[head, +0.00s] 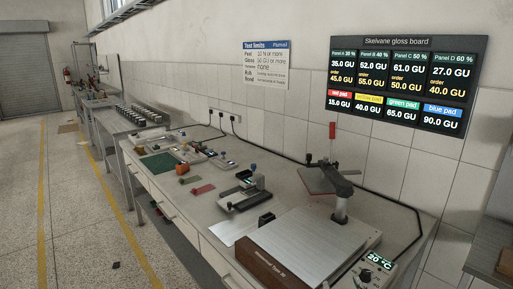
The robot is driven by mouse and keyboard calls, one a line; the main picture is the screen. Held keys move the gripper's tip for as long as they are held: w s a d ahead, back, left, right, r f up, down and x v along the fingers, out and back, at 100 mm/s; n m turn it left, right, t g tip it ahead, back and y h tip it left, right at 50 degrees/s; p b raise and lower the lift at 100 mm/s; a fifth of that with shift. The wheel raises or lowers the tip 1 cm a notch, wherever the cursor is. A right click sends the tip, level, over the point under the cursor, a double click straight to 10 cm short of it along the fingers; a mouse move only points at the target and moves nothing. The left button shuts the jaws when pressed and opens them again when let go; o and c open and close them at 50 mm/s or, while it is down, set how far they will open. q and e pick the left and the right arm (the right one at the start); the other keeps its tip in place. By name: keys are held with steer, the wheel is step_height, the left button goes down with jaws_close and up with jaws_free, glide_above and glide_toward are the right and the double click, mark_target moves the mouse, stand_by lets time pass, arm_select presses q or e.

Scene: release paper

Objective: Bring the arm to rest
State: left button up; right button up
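A swing-arm press stands at the near right of the bench. Its dark arm (334,177) sits on a pale post (341,208) and reaches back and left. A flat dark plate with a reddish edge (314,182) hangs under the arm, beyond the bed's far edge. A red upright handle (332,131) rises from it. The pale bed (305,243) is bare, with a brown lettered front (265,270). I cannot tell whether the arm touches any stop. Neither of my grippers is in view.
A control box (375,270) reads 20 °C. A white sheet (233,231), a small dark block (266,219) and a bench device (245,196) lie left of the press. Coloured pads and small parts sit farther along. A black cable runs behind the press. The left floor is open.

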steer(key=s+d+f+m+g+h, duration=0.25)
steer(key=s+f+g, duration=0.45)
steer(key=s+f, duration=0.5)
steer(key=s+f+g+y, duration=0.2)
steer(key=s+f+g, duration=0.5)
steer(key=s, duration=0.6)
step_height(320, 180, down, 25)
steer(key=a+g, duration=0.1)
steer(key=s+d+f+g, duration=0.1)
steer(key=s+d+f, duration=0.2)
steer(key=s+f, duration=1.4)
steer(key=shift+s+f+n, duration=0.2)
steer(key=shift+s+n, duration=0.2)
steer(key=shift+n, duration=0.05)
